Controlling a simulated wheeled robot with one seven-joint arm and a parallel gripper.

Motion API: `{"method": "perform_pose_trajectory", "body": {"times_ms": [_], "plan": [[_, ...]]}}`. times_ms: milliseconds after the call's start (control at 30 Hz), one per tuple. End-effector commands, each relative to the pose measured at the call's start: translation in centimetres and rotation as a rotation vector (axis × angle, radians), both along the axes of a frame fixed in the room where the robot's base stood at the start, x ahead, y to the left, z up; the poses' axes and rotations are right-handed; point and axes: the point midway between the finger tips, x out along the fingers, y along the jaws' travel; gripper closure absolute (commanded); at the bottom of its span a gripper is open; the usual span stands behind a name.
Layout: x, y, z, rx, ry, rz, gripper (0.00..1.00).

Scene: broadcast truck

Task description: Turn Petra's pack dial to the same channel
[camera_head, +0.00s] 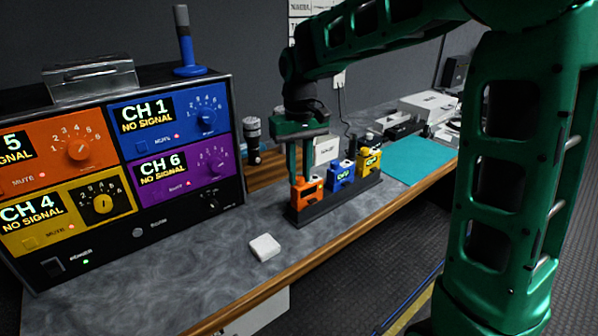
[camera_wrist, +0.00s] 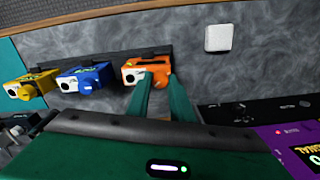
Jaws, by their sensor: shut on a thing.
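Three small packs stand in a dark rack (camera_head: 338,203): an orange pack (camera_head: 308,196), a blue pack (camera_head: 342,178) and a yellow pack (camera_head: 369,160). I cannot read which one is Petra's. My gripper (camera_wrist: 160,82) reaches down to the orange pack, which also shows in the wrist view (camera_wrist: 135,72). Its green fingers are shut on the orange dial at the pack's end; the fingers hide part of the dial and its setting. The receiver (camera_head: 225,205) on the left shows an orange panel (camera_head: 60,145) reading 5, blue CH 1, yellow CH 4 and purple CH 6. The lit panels say NO SIGNAL.
A white square block (camera_head: 264,247) lies on the counter in front of the receiver. A microphone (camera_head: 252,138) stands behind the rack, and a white card (camera_head: 327,150) is behind the packs. A teal mat (camera_head: 420,160) lies to the right. The front counter is mostly clear.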

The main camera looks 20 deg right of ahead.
Motion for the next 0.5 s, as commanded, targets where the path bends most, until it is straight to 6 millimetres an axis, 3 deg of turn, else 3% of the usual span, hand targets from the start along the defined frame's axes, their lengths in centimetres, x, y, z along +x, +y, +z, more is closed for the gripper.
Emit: {"method": "perform_pose_trajectory", "body": {"times_ms": [500], "plan": [[0.01,0.05,0.03,0.000,-0.001,-0.195,1.00]]}}
